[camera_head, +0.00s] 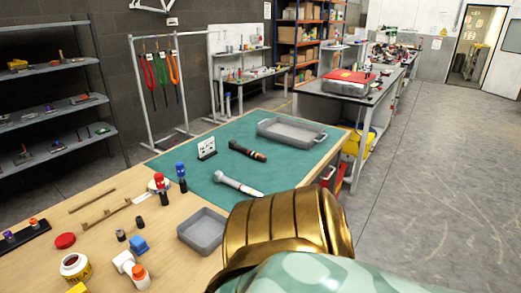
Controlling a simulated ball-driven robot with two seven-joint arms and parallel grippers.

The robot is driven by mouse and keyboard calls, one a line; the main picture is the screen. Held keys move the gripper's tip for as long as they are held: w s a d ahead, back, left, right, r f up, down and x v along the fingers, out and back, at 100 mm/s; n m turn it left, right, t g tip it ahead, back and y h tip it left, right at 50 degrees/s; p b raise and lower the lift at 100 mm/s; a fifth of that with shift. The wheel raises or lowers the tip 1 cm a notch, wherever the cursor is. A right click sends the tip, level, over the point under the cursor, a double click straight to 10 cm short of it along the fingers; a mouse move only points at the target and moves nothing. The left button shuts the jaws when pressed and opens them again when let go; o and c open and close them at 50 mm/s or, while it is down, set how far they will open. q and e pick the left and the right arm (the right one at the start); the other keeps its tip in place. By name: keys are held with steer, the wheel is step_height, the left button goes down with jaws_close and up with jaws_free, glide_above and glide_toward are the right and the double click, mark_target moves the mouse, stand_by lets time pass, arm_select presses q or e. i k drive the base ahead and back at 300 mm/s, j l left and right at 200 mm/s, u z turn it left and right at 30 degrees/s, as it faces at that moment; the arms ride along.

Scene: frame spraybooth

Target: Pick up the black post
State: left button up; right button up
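No thing stands out clearly as the black post. Candidates on the wooden table (88,222) are a short dark cylinder (140,222) and a second one (121,235) left of the small grey tray. Two upright dark pieces stand at the mat's left edge, one with a red top (163,196) and one with a blue top (181,183). A long black piece with coloured bands (248,151) lies on the green mat (215,168). Neither gripper shows. A large gold ringed shape and a pale green patterned surface cover the table's near right part.
A grey tray with handles (291,131) lies on the mat's far side; a smaller grey tray (203,230) is nearer. A jar (75,267) and white-orange bottle (137,276) stand at the near left.

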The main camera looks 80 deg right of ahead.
mark_target(232, 144)
steer(key=z, duration=2.5)
steer(key=i+l+u, duration=0.15)
steer(key=l+u, duration=0.2)
steer(key=i+l+u, duration=0.15)
steer(key=l+u, duration=0.2)
steer(key=i+l+u, duration=0.1)
steer(key=l, duration=0.45)
steer(key=i+l+u, duration=0.1)
steer(key=l, duration=0.5)
steer(key=i+l+u, duration=0.1)
steer(key=l, duration=0.45)
steer(key=i+l+u, duration=0.1)
steer(key=l, duration=0.5)
